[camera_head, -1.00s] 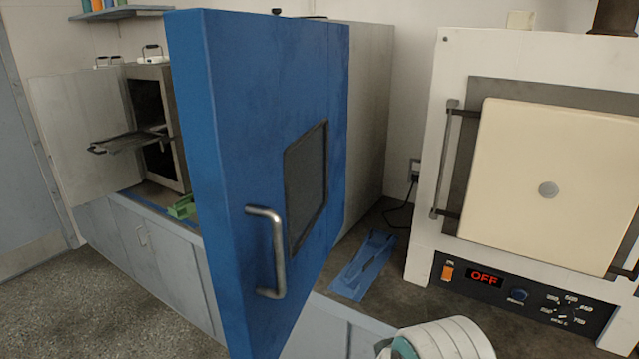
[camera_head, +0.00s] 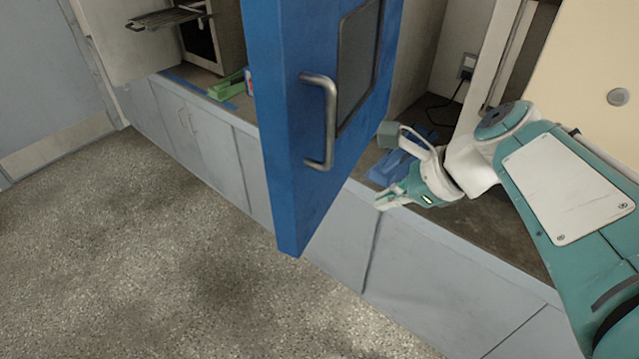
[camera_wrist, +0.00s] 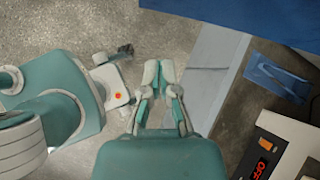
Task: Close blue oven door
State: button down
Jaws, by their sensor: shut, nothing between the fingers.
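The blue oven door (camera_head: 285,130) stands wide open, jutting out past the counter front over the floor. It has a metal bar handle (camera_head: 331,122) and a dark window (camera_head: 358,65). The oven body behind it is mostly hidden by the door. My gripper (camera_head: 382,204) is shut and empty, to the right of the door's lower part and near the counter's front edge. It appears apart from the door. In the wrist view, my gripper (camera_wrist: 158,68) points upward with its fingertips together, and a blue surface (camera_wrist: 250,14), probably the door, lies at the upper right.
A cream furnace door (camera_head: 590,75) stands at the right, behind my arm. A blue object (camera_head: 393,167) lies on the counter (camera_head: 490,235). At the left, another oven's open door (camera_head: 112,30) and a rack (camera_head: 165,18) stick out. The speckled floor (camera_head: 150,240) is clear.

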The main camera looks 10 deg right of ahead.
jog(key=w+r+m+y, duration=0.1)
jog(key=w+m, duration=0.1)
jog(key=m, duration=0.1)
send_near(311, 199)
jog(key=x, duration=0.6)
jog(key=shift+s+d+f, duration=0.3)
jog(key=shift+s+f, duration=0.05)
jog(key=shift+s, duration=0.05)
jog(key=shift+w+a, duration=0.4)
jog(key=shift+a, duration=0.2)
